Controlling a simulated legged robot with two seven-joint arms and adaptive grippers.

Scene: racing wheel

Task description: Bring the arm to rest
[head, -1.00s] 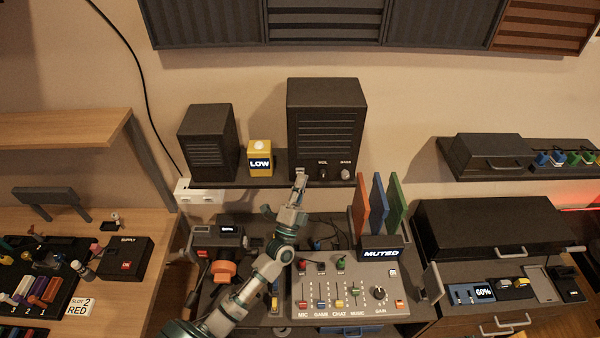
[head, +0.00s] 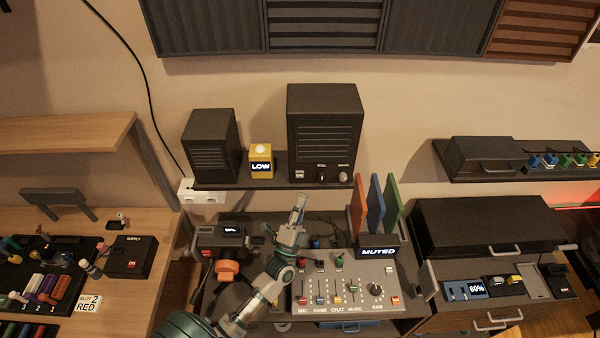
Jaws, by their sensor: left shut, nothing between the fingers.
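My left arm comes in from the bottom left of the head view and reaches up over the desk. My left gripper (head: 299,202) is shut and empty. It shows in front of the dark shelf's lower edge, left of the mixer panel (head: 345,285). I cannot tell its exact height above the desk. My right gripper is not in view.
A large speaker (head: 325,130), a small speaker (head: 209,146) and a yellow "LOW" box (head: 261,162) stand on the shelf. Upright coloured panels (head: 375,205) and a "MUTED" display (head: 379,252) are behind the mixer. An orange knob (head: 228,270) is left of my arm.

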